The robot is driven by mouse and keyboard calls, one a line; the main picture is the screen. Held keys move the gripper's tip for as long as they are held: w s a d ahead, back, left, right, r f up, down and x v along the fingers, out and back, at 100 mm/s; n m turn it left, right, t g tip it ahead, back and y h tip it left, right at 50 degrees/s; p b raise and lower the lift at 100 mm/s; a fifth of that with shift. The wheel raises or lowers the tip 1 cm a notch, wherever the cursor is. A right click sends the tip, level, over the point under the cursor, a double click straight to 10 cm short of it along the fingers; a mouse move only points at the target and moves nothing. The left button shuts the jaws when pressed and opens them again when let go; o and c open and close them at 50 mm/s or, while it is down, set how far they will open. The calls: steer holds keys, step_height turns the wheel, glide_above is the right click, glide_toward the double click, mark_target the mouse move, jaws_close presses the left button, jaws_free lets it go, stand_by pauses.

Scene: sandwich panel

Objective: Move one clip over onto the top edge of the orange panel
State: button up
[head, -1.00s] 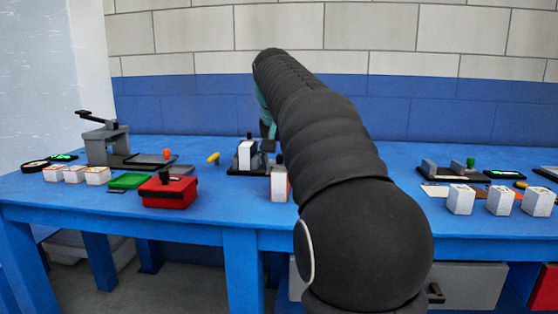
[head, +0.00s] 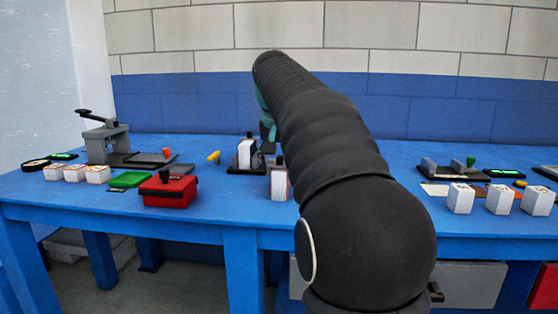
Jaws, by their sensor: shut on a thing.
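My gripper (head: 267,138) is mostly hidden behind my dark arm. Only a teal part and a dark part show past the arm's left edge. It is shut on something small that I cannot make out. It is close to the right side of a black stand (head: 238,168) holding an upright white and grey block (head: 246,153). I cannot tell whether they touch. No orange panel can be told for certain. Flat orange pieces (head: 503,190) lie on the right of the table. No clip can be clearly identified.
A red box (head: 167,192), a green tray (head: 129,180), white boxes (head: 75,173) and a grey press (head: 105,143) stand on the left of the blue table (head: 225,210). More white boxes (head: 499,200) stand at the right. A white block (head: 279,185) stands near my arm.

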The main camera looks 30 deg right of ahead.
mark_target(280, 156)
stand_by(0.4)
steer(key=o, duration=1.4)
step_height(280, 156, up, 5)
steer(key=p, duration=0.5)
steer(key=shift+r, duration=1.2)
steer(key=shift+s, duration=0.1)
